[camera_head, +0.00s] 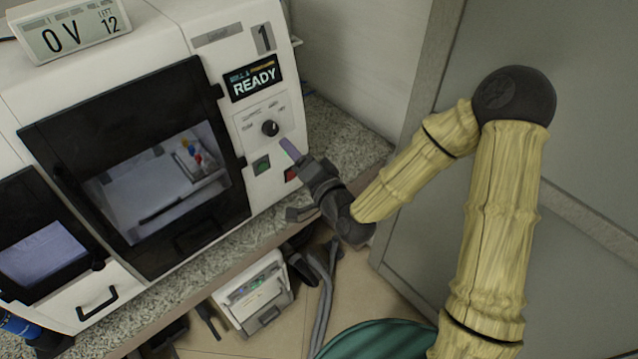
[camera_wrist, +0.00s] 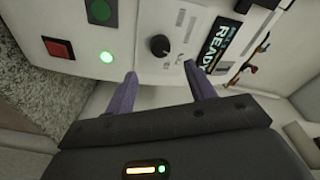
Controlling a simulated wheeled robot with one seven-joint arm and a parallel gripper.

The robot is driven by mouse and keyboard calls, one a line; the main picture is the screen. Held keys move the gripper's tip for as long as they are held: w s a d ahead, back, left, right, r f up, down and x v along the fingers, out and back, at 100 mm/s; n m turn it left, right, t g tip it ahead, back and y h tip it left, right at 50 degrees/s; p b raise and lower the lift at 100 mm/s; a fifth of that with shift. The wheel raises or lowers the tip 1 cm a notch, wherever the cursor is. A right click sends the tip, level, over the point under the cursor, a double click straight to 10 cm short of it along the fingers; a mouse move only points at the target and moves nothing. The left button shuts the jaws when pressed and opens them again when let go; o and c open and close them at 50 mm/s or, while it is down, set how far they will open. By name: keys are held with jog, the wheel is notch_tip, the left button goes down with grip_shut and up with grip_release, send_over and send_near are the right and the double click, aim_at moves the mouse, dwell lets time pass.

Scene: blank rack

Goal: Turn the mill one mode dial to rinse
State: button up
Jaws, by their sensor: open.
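The mill one (camera_head: 133,135) is a white machine marked "1" with a dark-framed window. Its mode dial (camera_head: 270,128) is a small black round knob on the right front panel, below the READY display (camera_head: 253,82). In the wrist view the dial (camera_wrist: 160,45) shows beyond and between my fingertips, apart from them. The labels around the dial are too small to read, so its setting is unclear. My gripper (camera_head: 290,150) is open and empty in front of the panel, just below and right of the dial. Its two purple fingers (camera_wrist: 162,88) point toward the panel.
A green button (camera_head: 261,165) and a red button (camera_head: 291,174) sit below the dial, close to my gripper. A second dark window (camera_head: 42,250) is at left. The speckled counter (camera_head: 345,140) is clear at right.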

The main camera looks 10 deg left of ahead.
jog(key=p+v, duration=0.9)
jog(key=p, duration=0.7)
jog(key=shift+w, duration=0.1)
dwell(0.5)
